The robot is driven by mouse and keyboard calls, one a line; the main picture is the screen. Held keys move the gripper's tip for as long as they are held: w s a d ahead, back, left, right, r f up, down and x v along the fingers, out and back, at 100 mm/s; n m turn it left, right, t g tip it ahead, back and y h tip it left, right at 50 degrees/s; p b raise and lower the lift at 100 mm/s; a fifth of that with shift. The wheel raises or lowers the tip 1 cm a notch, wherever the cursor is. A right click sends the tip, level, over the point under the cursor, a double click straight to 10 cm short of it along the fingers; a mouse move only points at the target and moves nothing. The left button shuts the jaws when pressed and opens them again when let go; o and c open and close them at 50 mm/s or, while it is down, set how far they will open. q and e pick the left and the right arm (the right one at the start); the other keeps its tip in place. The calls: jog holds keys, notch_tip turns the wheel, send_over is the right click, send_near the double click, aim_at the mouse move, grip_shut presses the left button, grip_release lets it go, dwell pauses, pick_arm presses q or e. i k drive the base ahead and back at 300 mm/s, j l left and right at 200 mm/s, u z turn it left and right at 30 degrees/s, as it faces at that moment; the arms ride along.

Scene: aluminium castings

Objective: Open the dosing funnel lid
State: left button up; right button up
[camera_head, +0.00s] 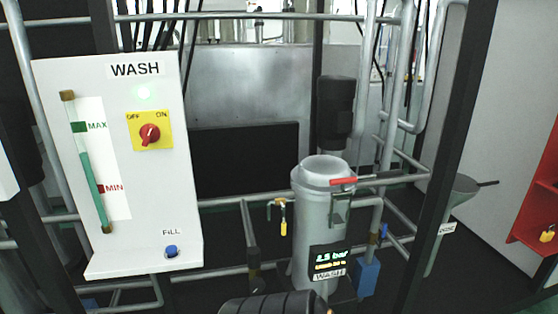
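The dosing funnel (456,195) is a grey cone at the right, behind a dark upright post. A pipe runs down from it, with a small white label beside it that seems to read DOSE. A thin dark handle sticks out to the right from the funnel's top. The top looks like a flat dark grey surface; I cannot tell clearly whether this is the lid or the open mouth.
A white WASH panel (150,200) with a red rotary switch (149,135) stands left. A grey vessel (312,225) with a red-handled clamp (343,181) stands in the middle. Pipes and a dark post (452,150) stand near the funnel. A red rack (535,215) is far right.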

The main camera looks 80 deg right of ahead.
aim_at(463, 184)
jog(key=z, duration=4.1)
